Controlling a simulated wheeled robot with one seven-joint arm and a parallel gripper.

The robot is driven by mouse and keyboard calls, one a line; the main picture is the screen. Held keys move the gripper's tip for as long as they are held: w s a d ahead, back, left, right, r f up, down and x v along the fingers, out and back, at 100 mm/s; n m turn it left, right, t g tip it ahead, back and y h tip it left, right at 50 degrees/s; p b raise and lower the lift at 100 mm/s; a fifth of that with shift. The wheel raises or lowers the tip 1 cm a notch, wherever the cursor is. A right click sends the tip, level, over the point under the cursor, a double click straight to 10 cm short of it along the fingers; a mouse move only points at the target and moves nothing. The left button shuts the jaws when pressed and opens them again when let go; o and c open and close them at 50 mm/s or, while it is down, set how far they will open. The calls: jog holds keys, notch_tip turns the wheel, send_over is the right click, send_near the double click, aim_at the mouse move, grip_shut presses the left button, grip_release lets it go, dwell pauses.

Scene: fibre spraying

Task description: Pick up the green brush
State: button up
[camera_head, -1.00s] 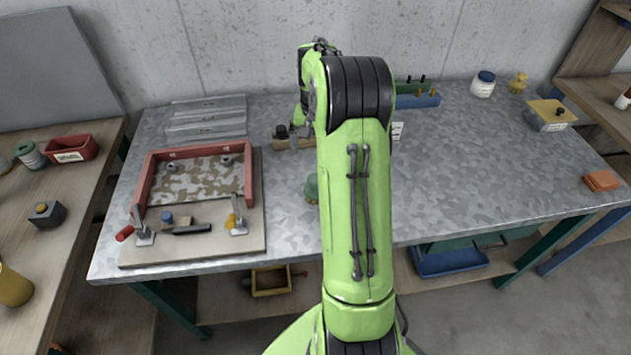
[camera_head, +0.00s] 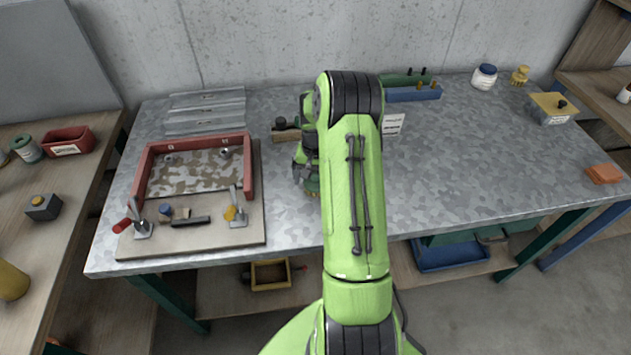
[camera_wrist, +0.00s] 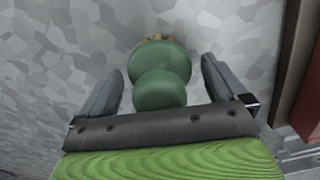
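The green brush (camera_wrist: 160,75) has a round green knob and body with tan bristles just showing at its far edge. In the wrist view it stands on the grey metal table between the two fingers of my gripper (camera_wrist: 158,88), which are spread apart with a gap on each side. In the head view only a low part of the green brush (camera_head: 312,187) shows beneath my gripper (camera_head: 306,168); my arm hides much of the rest.
A red-walled frame on a board (camera_head: 258,215) with clamps lies to the left. A wooden block with a dark knob (camera_head: 284,133) stands just behind. A blue rack (camera_head: 408,94) and a white card (camera_head: 392,124) are at the back. The table's right half is mostly clear.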

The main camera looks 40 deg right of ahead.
jog(key=c, duration=1.1)
notch_tip(320, 180, up, 10)
jog(key=shift+p, duration=0.4)
jog(key=shift+c, duration=0.2)
